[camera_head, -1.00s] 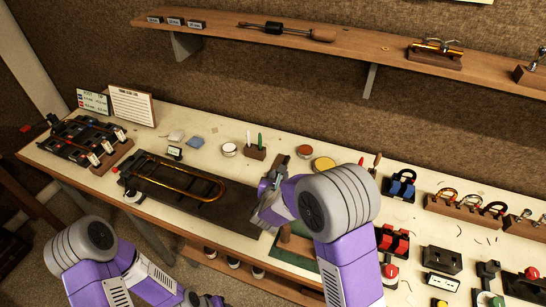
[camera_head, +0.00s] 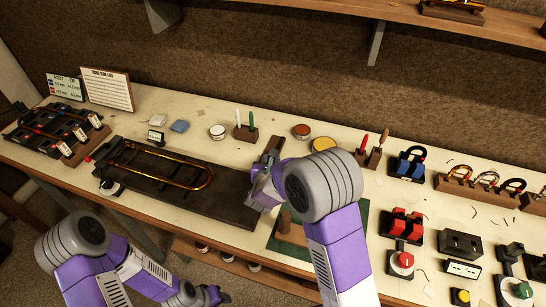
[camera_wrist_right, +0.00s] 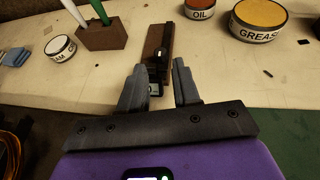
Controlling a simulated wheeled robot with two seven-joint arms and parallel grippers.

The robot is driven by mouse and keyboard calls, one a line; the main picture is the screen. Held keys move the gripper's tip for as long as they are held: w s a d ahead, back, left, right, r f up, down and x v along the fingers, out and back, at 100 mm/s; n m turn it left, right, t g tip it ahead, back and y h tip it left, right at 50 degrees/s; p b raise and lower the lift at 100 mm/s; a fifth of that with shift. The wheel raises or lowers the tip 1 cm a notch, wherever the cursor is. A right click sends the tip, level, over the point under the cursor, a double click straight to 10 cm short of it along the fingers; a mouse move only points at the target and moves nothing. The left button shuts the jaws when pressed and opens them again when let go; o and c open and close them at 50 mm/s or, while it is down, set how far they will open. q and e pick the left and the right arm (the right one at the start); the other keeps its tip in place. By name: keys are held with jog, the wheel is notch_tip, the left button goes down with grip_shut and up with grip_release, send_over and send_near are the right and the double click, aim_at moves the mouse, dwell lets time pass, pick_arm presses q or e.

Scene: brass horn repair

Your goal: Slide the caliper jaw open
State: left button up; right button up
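The caliper (camera_wrist_right: 160,52) is a dark tool lying on a brown wooden block (camera_wrist_right: 152,38) in the right wrist view. Its small display shows at its near end, between my fingers in the picture. In the head view the wooden block (camera_head: 270,152) shows just beyond my right gripper, which hides part of it. My right gripper (camera_wrist_right: 159,82) is open, its two grey fingers apart on either side of the caliper's near end. I cannot tell whether they touch it. My left gripper (camera_head: 212,296) is low at the bottom of the head view, away from the table top; its fingers are unclear.
An oil tin (camera_wrist_right: 200,8) and a grease tin (camera_wrist_right: 258,18) stand right of the caliper. A pen block (camera_wrist_right: 100,36) and a white-lidded tin (camera_wrist_right: 60,47) stand left. A brass slide (camera_head: 165,168) lies on a dark board (camera_head: 225,195). A green mat (camera_head: 285,248) lies near the front edge.

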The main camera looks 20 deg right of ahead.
jog(key=x, duration=0.5)
jog(key=shift+w+f, duration=0.1)
grip_shut()
jog(key=shift+d, duration=0.1)
